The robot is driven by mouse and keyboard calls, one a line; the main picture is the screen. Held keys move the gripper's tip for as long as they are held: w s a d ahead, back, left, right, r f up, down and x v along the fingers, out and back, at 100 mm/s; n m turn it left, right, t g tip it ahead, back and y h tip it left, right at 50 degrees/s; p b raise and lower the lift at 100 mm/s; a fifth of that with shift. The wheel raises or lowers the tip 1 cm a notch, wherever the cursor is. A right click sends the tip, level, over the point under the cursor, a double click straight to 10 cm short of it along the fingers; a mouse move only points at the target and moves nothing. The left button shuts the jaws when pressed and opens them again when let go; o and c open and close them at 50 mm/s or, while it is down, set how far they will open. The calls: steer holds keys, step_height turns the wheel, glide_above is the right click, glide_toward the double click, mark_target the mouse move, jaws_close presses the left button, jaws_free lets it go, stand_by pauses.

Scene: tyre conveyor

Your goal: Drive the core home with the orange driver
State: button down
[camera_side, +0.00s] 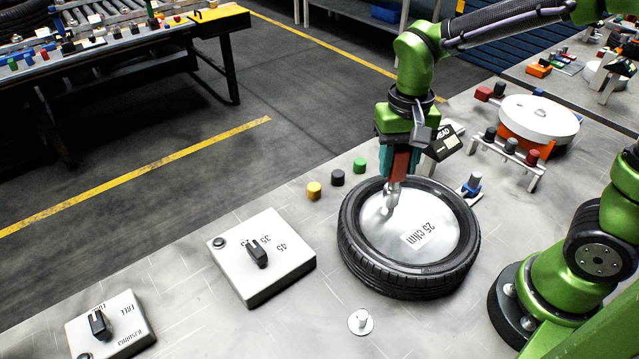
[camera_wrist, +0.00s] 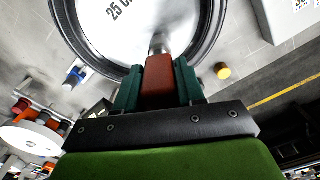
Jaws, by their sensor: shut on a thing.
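My gripper (camera_side: 400,160) is shut on the orange driver (camera_side: 402,164), which looks red-orange and points down over the tyre. In the wrist view the driver (camera_wrist: 160,78) sits between the teal fingers (camera_wrist: 158,82). The tyre (camera_side: 365,265) lies flat on the bench with a pale disc (camera_side: 390,248) in its middle, marked "25" and more letters. The driver's metal tip (camera_side: 389,205) is at the far left part of the disc, over the valve area. The core cannot be seen there, and I cannot tell whether the tip touches it.
A white box with a black knob (camera_side: 285,268) stands left of the tyre, and another (camera_side: 125,325) farther left. Yellow, black and green caps (camera_side: 338,178) stand behind the tyre. A small pin on a disc (camera_side: 361,322) is in front. A rack (camera_side: 505,150) and a white round drum (camera_side: 540,115) are at the right.

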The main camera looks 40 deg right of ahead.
mark_target(401, 147)
steer(key=shift+f, duration=0.5)
stand_by(1.1)
steer(key=shift+r, duration=3.1)
